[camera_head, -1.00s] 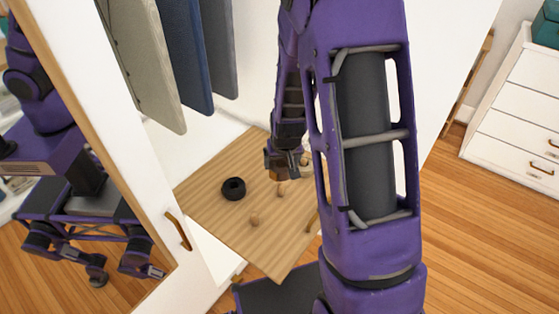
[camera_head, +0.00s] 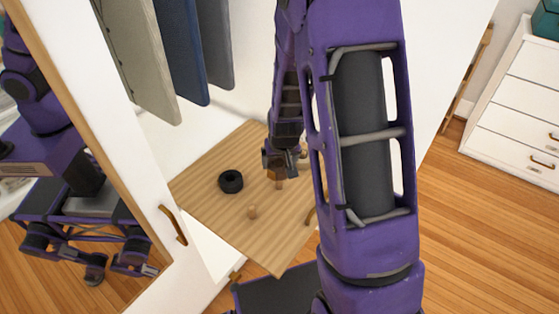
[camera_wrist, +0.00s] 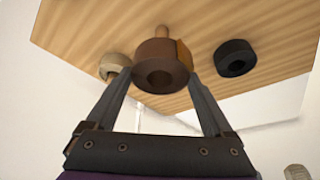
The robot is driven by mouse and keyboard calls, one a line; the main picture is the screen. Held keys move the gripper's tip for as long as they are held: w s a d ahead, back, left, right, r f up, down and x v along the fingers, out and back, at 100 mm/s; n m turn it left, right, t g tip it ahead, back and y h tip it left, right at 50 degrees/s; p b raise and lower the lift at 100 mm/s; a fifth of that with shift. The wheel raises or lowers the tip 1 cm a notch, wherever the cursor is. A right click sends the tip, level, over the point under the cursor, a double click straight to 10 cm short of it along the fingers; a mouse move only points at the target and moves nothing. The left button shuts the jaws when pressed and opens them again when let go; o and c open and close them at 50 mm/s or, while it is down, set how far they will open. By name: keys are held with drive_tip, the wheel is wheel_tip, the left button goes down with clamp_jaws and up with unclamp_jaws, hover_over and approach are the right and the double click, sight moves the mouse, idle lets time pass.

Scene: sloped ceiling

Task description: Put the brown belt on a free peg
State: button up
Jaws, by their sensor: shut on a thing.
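The brown belt (camera_wrist: 160,72) is a rolled coil with a hole in its middle and a loose end on its right side. My gripper (camera_wrist: 162,75) is shut on it, with a finger on each side, in front of the wooden peg board (camera_wrist: 90,25). A peg (camera_wrist: 163,32) shows just past the coil's upper edge; I cannot tell whether it touches the coil. In the head view my gripper (camera_head: 284,162) is over the board, with this peg (camera_head: 279,184) close to it. Another bare peg (camera_head: 252,212) stands to the lower left.
A black belt coil (camera_wrist: 235,58) sits on the board to the right, and a beige coil (camera_wrist: 114,66) to the left. Hanging garments (camera_head: 180,50) are above the board. The mirrored cabinet door (camera_head: 120,190) stands open at the left. White drawers (camera_head: 515,105) are at right.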

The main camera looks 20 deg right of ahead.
sight(280, 170)
drive_tip(key=shift+f+b, duration=1.3)
drive_tip(key=shift+f, duration=0.35)
drive_tip(key=shift+f+b, duration=0.3)
drive_tip(key=shift+f, duration=1.5)
drive_tip(key=o, duration=1.2)
